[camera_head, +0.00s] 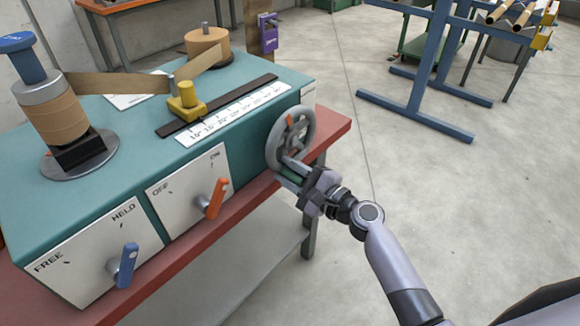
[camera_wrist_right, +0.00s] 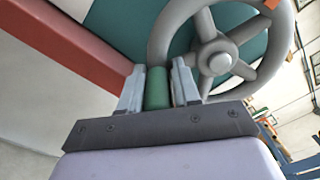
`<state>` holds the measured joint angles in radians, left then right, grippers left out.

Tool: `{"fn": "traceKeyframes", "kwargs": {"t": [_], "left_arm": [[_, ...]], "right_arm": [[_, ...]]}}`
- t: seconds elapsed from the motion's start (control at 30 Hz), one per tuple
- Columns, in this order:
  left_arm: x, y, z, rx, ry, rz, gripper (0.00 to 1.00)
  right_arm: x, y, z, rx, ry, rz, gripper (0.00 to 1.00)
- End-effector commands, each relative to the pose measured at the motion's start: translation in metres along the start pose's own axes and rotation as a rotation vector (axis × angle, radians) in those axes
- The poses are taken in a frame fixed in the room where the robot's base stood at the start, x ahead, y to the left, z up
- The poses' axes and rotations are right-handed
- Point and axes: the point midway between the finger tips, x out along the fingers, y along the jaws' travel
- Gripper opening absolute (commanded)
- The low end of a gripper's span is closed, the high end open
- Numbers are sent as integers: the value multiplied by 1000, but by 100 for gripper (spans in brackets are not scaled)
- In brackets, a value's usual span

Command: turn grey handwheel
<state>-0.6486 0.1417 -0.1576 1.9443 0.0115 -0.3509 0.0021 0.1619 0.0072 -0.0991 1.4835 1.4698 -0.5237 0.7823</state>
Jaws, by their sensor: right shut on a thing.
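The grey handwheel (camera_head: 291,138) is on the right end of the teal machine. It has spokes, an orange mark on its rim near the top, and a green handle at its lower part. The handwheel (camera_wrist_right: 220,58) fills the upper middle of the right wrist view. My right gripper (camera_head: 298,173) is at the lower rim of the wheel. In the right wrist view its fingers stand on both sides of the green handle (camera_wrist_right: 157,88), shut on it. The handle is mostly hidden by the gripper in the head view. My left gripper is not in view.
The teal machine (camera_head: 120,190) stands on a red bench (camera_head: 335,128). Its front has an orange lever (camera_head: 216,198) at OFF/ON and a blue lever (camera_head: 126,265) at FREE/HELD. A yellow guide (camera_head: 186,103) sits by a scale on top. Open floor lies to the right.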

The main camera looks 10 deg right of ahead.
Motion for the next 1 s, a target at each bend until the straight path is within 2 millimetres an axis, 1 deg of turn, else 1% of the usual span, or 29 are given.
{"fn": "traceKeyframes", "kwargs": {"t": [0.03, 0.3, 0.67, 0.7, 0.73, 1.0], "left_arm": [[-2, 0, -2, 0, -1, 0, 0], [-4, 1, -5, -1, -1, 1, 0], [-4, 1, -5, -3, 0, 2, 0], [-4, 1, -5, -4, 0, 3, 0], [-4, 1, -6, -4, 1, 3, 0], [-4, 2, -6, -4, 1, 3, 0]], "right_arm": [[0, 8, 5, 19, -10, 23, 0], [-1, 9, 7, 61, -11, 22, 0], [0, 9, 7, 63, -11, 22, 0], [0, 9, 7, 62, -12, 22, 41], [-1, 9, 7, 62, -12, 22, 51], [0, 5, 7, 61, -10, 14, 52]]}}
